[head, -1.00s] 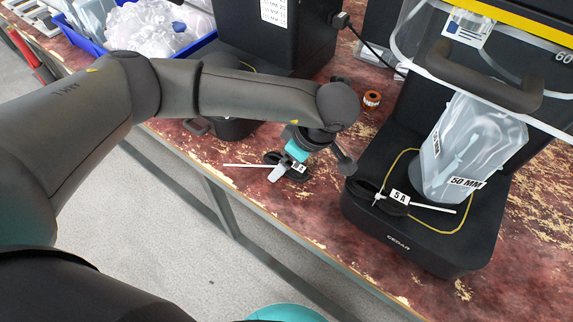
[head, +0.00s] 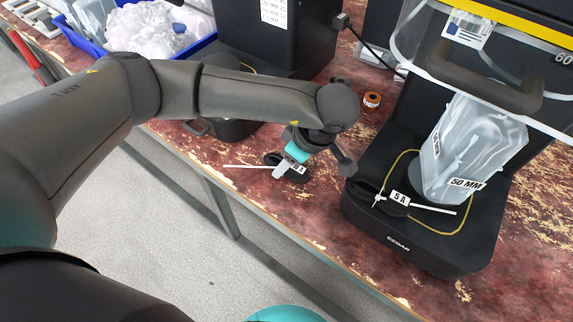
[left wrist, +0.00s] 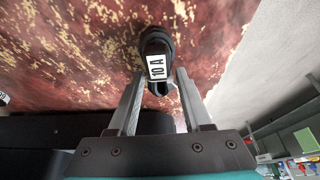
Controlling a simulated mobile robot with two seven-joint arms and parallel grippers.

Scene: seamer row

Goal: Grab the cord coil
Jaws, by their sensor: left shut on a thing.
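A black cord coil (head: 271,158) with a white tie and a white label is at the red, worn bench top near its front edge. The left wrist view shows this cord coil (left wrist: 157,42) with its label reading 10 A, between the fingertips. My left gripper (head: 284,172) reaches down to it and is shut on it; the fingers also show in the left wrist view (left wrist: 158,85). I cannot tell whether the coil touches the bench. A second black coil labelled 5 A (head: 368,188) lies on the black seamer base to the right. My right gripper is not in view.
The black seamer (head: 415,246) holds a clear bag (head: 470,140) marked 50 MM. An orange-brown roll (head: 371,101) stands behind my gripper. A blue bin (head: 88,43) of clear bags is at the back left. Bare bench (head: 300,215) lies in front of the gripper.

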